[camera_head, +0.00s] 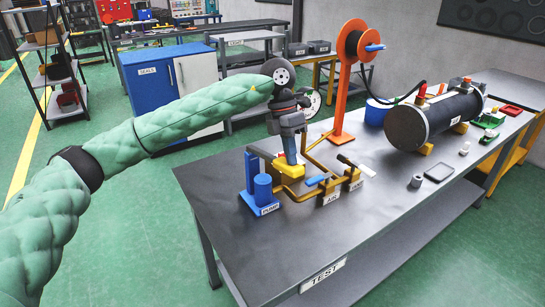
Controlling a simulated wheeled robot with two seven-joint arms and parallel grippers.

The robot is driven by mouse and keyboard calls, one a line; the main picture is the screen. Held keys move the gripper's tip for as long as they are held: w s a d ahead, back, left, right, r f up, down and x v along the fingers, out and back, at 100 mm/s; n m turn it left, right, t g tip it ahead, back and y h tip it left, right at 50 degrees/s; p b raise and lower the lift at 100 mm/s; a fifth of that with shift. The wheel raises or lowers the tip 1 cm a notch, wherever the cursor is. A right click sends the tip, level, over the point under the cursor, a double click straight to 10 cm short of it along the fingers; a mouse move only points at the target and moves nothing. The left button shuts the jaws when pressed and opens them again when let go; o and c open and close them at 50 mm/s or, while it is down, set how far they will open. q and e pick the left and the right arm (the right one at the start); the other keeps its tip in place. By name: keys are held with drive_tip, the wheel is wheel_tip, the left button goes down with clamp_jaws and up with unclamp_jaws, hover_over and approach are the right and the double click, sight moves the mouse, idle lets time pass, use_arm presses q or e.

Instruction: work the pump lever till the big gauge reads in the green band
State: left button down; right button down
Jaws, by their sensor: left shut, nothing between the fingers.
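The blue pump (263,190), with a label on its base, stands near the left end of the grey test bench. My left gripper (291,158) points down just right of the pump, shut and empty, with its tips close to a yellow block (289,170). I cannot tell whether they touch. No pump lever can be made out clearly; my gripper covers part of that area. A round white dial (311,104), probably the big gauge, is partly hidden behind my gripper, and its reading and green band are not legible. My right gripper is not in view.
Yellow pipework with a blue-handled valve (318,180) and a black-and-white handle (347,161) stands right of my gripper. An orange hose reel (341,90) and a dark flanged cylinder (432,118) stand farther back. The bench's front middle (350,225) is clear.

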sight(293, 175)
use_arm(q)
drive_tip(key=shift+b+x, duration=2.5)
drive_tip(key=shift+x, duration=0.55)
drive_tip(key=shift+w+f, duration=0.1)
drive_tip(key=shift+v, duration=3.2)
drive_tip(key=shift+f, duration=0.1)
drive_tip(key=shift+b+x, duration=2.45)
drive_tip(key=shift+x, duration=0.6)
